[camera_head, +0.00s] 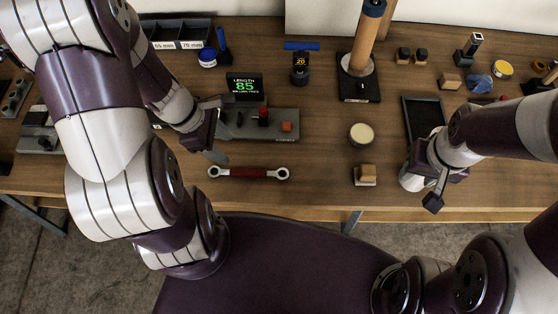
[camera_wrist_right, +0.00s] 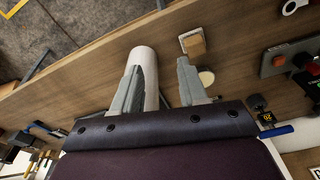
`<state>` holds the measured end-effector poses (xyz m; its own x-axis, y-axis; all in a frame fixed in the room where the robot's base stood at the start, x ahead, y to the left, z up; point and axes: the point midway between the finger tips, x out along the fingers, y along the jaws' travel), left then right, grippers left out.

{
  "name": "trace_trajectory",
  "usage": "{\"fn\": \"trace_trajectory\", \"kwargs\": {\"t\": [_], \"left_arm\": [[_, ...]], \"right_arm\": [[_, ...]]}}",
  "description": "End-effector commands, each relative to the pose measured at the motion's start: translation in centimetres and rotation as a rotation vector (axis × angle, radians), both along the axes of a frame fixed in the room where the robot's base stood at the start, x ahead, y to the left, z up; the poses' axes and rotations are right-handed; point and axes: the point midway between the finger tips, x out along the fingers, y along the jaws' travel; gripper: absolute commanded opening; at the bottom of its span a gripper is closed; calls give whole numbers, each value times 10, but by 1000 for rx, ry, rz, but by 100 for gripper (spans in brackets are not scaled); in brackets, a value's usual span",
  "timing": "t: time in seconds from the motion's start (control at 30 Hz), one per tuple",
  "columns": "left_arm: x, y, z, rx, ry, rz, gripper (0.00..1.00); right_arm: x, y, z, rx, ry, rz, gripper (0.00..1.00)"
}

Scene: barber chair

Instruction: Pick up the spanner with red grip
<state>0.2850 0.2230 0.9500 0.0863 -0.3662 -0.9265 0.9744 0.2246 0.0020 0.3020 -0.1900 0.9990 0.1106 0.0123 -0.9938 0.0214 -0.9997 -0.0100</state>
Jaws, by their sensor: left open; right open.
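The spanner with the red grip (camera_head: 249,173) lies flat near the front edge of the workbench in the head view, with a silver ring at each end. One ring (camera_wrist_right: 294,6) shows at the top right corner of the right wrist view. My left gripper (camera_head: 213,130) is open and empty, just above and left of the spanner, apart from it. My right gripper (camera_head: 425,175) is open at the right of the bench, well away from the spanner. In the right wrist view its fingers (camera_wrist_right: 158,66) are spread, with a white cylinder (camera_wrist_right: 146,62) beyond them.
A grey fixture with red and orange blocks (camera_head: 272,124) stands behind the spanner, below a display reading 85 (camera_head: 244,87). A small wooden block on a pale base (camera_head: 366,174) and a round tin (camera_head: 361,134) are to its right. The bench front edge (camera_head: 320,212) is close.

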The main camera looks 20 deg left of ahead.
Motion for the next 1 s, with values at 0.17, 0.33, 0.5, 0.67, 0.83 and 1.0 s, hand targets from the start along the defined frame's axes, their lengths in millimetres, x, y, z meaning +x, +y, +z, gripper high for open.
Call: {"fn": "trace_trajectory", "kwargs": {"t": [0.17, 0.33, 0.5, 0.67, 0.83, 1.0], "left_arm": [[2, -12, -37, -3, 12, 13, 53], [5, -24, -65, -1, 10, 11, 53], [6, -32, -86, -2, 11, 9, 53], [10, -43, -113, 0, 9, 7, 53], [11, -46, -118, 0, 8, 10, 53], [11, -46, -117, 0, 8, 10, 40]], "right_arm": [[0, 0, -19, 0, 0, 0, 43], [0, 0, -31, 0, 0, 0, 43], [0, 0, -40, 0, 0, 0, 43], [0, 1, -52, 0, 0, 0, 43], [0, 1, -52, 0, 0, 0, 43], [0, 1, -52, 0, 0, 0, 43]]}}
